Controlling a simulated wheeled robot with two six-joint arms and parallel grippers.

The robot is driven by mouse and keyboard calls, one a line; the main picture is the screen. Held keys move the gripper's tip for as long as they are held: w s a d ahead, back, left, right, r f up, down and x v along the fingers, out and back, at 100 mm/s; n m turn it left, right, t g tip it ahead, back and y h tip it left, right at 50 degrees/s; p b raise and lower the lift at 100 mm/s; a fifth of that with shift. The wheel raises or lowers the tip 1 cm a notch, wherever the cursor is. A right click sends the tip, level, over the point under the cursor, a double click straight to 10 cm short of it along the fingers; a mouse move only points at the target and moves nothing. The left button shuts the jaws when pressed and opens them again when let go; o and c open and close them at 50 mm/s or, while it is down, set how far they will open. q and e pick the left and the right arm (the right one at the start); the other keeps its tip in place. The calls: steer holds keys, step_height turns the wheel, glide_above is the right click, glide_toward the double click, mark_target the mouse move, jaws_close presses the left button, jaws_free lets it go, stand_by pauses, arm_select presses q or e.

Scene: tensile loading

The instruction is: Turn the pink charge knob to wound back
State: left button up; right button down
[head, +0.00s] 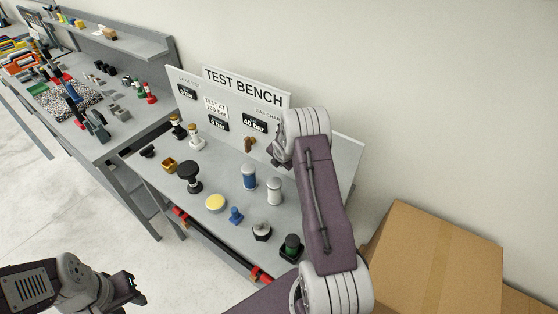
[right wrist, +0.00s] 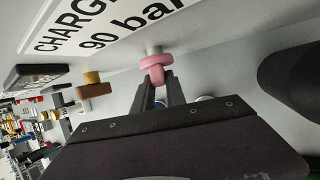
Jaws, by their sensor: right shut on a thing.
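The pink charge knob (right wrist: 157,66) shows in the right wrist view, on a pale stem standing out from the panel under the "CHARGE 90 bar" sign (right wrist: 110,25). My right gripper (right wrist: 160,84) is shut on it, with a dark finger on each side of its lower part. In the head view my right gripper (head: 277,152) is at the test bench panel (head: 240,92), and my arm hides the pink knob there. My left gripper (head: 136,290) is at the lower left, away from the bench; its jaw gap is unclear.
A brown knob (right wrist: 93,90) is left of the pink one in the right wrist view. Blue (head: 249,177) and white (head: 274,190) cylinders and several fittings stand on the bench below my right arm. A cardboard box (head: 430,260) is at right. The floor by my left gripper is clear.

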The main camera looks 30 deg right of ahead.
steer(key=shift+s+d+f+t, duration=0.15)
steer(key=shift+t, duration=0.25)
steer(key=t+b, duration=0.1)
steer(key=b, duration=0.2)
steer(key=f+m+t+y+b, duration=0.1)
steer(key=t+b, duration=0.1)
steer(key=b, duration=0.2)
steer(key=shift+s, duration=0.2)
steer(key=shift+r+t+b, duration=0.3)
steer(key=shift+t+b, duration=0.4)
steer(key=shift+b, duration=0.05)
steer(key=c, duration=1.4)
jaws_free()
steer(key=shift+d, duration=0.1)
steer(key=shift+o, duration=0.2)
steer(key=shift+s, duration=0.15)
steer(key=d+b+v, duration=0.1)
steer(key=v, duration=0.7)
steer(key=shift+s+a+r+b, duration=0.3)
steer(key=shift+s+a+r, duration=0.05)
steer(key=shift+a, duration=0.05)
